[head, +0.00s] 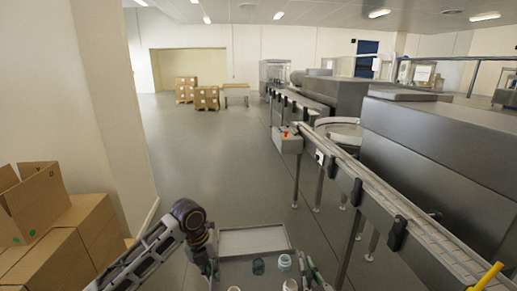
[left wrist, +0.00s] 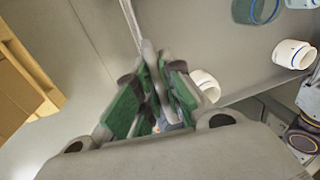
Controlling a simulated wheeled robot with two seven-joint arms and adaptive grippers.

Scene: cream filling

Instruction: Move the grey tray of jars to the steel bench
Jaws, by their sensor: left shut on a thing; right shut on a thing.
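The grey tray (head: 252,241) is at the bottom centre of the head view, close to my body. Jars stand in its near part: a dark green one (head: 258,267), a pale one (head: 284,262) and white ones (head: 290,285). My left gripper (head: 212,270) is shut on the tray's left rim; the left wrist view shows its green-padded fingers (left wrist: 152,75) closed around the thin wall. My right gripper (head: 314,274) is at the tray's right rim, shut on it, partly cut off by the frame. I cannot pick out the steel bench for sure.
Cardboard boxes (head: 50,238) are stacked at the left beside a wall corner (head: 115,110). A conveyor line (head: 365,185) with steel machines runs along the right. Open grey floor (head: 215,160) lies ahead, with boxes on pallets (head: 206,98) far back.

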